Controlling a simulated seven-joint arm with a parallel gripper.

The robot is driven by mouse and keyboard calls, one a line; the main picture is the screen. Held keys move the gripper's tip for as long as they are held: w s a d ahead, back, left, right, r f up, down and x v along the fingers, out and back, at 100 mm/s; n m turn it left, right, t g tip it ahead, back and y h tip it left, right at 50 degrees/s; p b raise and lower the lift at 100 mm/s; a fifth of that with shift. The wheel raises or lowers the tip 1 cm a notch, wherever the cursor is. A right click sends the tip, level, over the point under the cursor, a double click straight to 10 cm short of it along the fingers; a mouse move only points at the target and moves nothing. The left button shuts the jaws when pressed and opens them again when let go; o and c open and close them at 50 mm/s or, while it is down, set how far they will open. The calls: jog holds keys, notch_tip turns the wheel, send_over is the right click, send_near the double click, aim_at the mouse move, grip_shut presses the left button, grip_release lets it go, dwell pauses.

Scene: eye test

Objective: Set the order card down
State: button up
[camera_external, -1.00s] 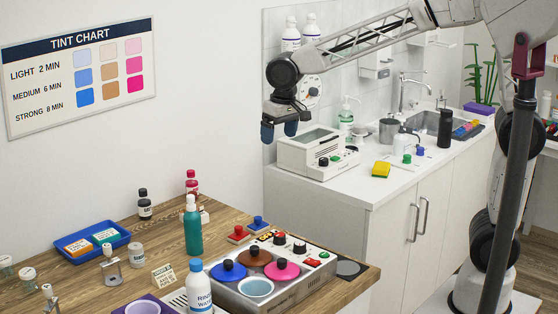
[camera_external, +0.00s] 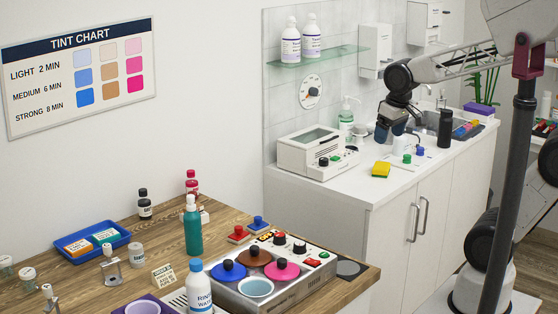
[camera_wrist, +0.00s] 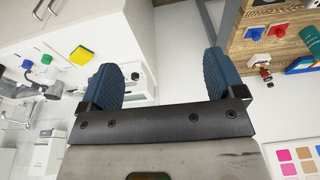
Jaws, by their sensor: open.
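A small cream card with dark print, which looks like the order card (camera_external: 163,276), stands tilted on the wooden table (camera_external: 165,236) in the external view, left of the white rinse bottle. Its print is too small to read fully. My gripper (camera_external: 390,131) is far from it, over the white counter near the sink. In the wrist view my gripper (camera_wrist: 160,75) shows two blue fingers spread wide with nothing between them. I do not make out the card in the wrist view.
The white counter (camera_external: 385,190) holds a boxy white device (camera_external: 308,152), a yellow sponge (camera_external: 381,170) and a black bottle (camera_external: 445,128). On the table are a steel unit with coloured lids (camera_external: 300,285), a teal bottle (camera_external: 193,230) and a blue tray (camera_external: 70,252).

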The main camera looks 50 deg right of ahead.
jog(key=s+d+f, duration=0.3)
jog(key=s+d, duration=0.1)
jog(key=s, duration=0.3)
jog(key=shift+s, duration=0.25)
